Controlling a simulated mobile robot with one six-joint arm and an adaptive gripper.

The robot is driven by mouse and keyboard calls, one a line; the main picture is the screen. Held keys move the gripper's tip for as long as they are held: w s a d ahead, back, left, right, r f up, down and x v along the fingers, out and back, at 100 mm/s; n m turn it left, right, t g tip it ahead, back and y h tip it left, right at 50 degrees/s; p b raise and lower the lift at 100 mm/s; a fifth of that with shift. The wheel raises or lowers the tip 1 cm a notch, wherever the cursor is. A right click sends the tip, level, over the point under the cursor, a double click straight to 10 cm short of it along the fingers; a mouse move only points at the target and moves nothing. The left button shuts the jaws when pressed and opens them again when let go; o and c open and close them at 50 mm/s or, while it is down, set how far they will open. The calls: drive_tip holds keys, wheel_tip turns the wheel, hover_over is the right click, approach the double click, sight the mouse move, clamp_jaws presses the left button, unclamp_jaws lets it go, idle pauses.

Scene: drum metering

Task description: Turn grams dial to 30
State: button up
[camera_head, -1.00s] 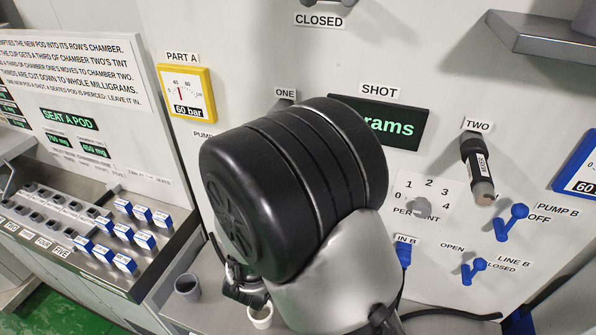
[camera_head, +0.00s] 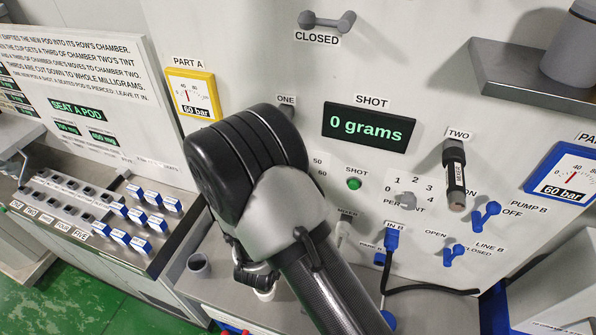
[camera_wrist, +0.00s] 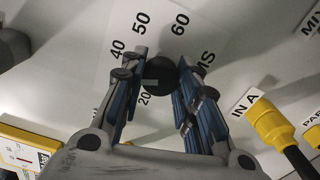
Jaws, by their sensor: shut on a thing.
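The grams dial (camera_wrist: 160,72) is a dark round knob in the wrist view, on a pale panel with numbers around it. The marks 20, 40, 50 and 60 show; 30 is hidden behind the left finger. My gripper (camera_wrist: 160,85) has its blue-padded fingers on both sides of the knob and is shut on it. A small grey mark shows on the knob's lower left, but I cannot tell exactly which number it points to. In the head view my arm hides the dial; only 50 and 60 show beside it. The shot display (camera_head: 369,128) reads 0 grams.
A green shot button (camera_head: 354,184) and a percent dial (camera_head: 408,199) are to the right of my arm. A yellow connector (camera_wrist: 272,124) is right of the dial in the wrist view. A grey shelf (camera_head: 535,75) juts out at the upper right.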

drive_tip(key=shift+r+n+p, duration=0.1)
drive_tip(key=shift+n+p, duration=1.25)
drive_tip(key=shift+n, duration=0.85)
